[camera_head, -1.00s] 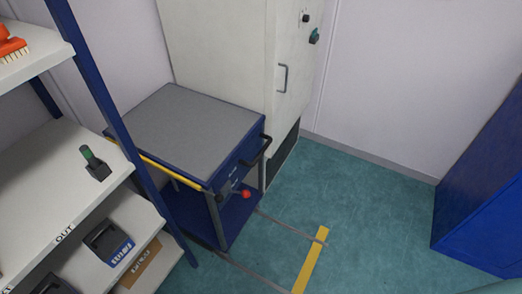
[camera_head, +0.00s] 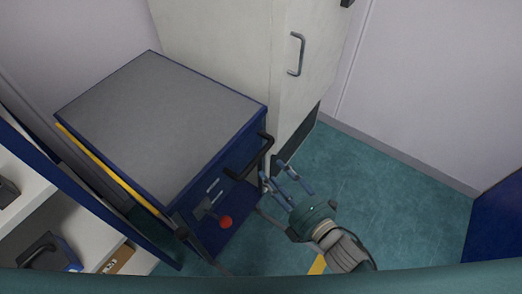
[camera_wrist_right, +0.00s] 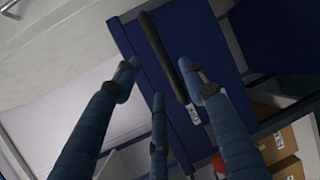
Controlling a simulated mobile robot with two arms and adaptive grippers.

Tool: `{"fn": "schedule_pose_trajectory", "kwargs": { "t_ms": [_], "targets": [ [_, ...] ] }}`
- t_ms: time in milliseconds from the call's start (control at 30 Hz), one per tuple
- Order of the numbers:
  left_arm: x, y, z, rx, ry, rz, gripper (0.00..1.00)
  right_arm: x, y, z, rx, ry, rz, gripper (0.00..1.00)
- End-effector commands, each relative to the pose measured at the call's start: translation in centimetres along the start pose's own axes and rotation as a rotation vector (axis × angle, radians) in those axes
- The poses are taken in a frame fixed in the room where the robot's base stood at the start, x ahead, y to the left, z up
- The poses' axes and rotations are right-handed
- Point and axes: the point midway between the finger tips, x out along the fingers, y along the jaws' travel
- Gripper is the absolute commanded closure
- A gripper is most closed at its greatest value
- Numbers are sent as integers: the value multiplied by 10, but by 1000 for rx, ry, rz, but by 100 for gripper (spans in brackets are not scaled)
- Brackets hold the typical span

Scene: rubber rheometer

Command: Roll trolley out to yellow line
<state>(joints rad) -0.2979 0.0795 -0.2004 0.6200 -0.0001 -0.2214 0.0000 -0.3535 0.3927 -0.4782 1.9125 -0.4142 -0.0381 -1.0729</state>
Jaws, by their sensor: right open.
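The trolley (camera_head: 155,115) is blue with a grey top and stands against the white cabinet. A black handle (camera_head: 252,160) sticks out from its right-hand end, with a red knob (camera_head: 225,222) below. My right gripper (camera_head: 285,178) is open and empty, just right of the handle. In the right wrist view the handle (camera_wrist_right: 165,55) shows between the spread fingertips (camera_wrist_right: 160,68); contact cannot be told. The yellow line (camera_head: 317,265) on the floor is mostly hidden by my right gripper and arm. My left gripper is out of view.
White shelving (camera_head: 75,225) with blue posts stands close along the trolley's left side. The white cabinet (camera_head: 235,45) with a grey door handle is behind it. Teal floor (camera_head: 385,195) is open to the right, up to a blue unit (camera_head: 500,225).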

Motion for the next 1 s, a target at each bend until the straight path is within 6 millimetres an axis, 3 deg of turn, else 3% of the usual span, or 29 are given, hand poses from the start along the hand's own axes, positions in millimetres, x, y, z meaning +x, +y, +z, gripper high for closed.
{"fn": "schedule_pose_trajectory", "kwargs": {
  "t_ms": [200,500,633,900,933,1000],
  "targets": [
    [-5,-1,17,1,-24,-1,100,42,3,1,3,0,3,58],
    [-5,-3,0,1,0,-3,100,87,0,0,5,-1,-1,58],
    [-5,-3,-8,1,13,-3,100,95,0,1,4,-1,-1,58],
    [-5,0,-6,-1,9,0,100,96,0,0,5,-1,-2,58],
    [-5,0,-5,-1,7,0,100,96,0,0,5,-1,-2,60],
    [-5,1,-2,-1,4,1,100,96,0,0,5,-1,-2,74]
  ]
}}
